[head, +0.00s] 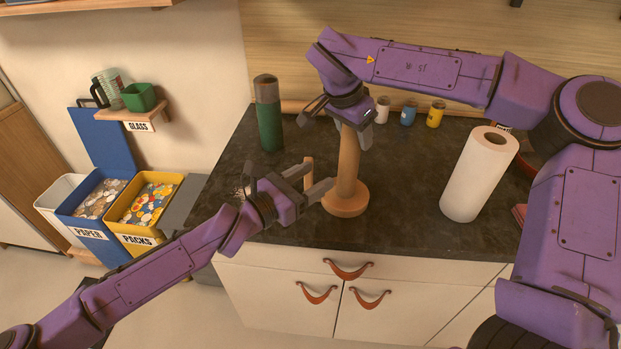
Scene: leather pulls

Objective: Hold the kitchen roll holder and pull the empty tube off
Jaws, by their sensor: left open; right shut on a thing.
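The kitchen roll holder (346,205) stands upright on the dark worktop, its round wooden base showing. A tan-brown upright cylinder, which looks like the empty tube (348,165), rises from the base; any post inside it is hidden. My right gripper (347,122) is shut on the top part of the tube from above. My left gripper (316,180) is open just left of the tube, low over the worktop. A short thin wooden upright (308,172) shows between its fingers; I cannot tell whether it belongs to the holder.
A full white paper roll (480,175) stands to the right and a green bottle (268,115) to the left. Small jars (408,112) stand behind. The paper bin (88,205) and packs bin (145,208) are on the floor at left. The front middle of the worktop is clear.

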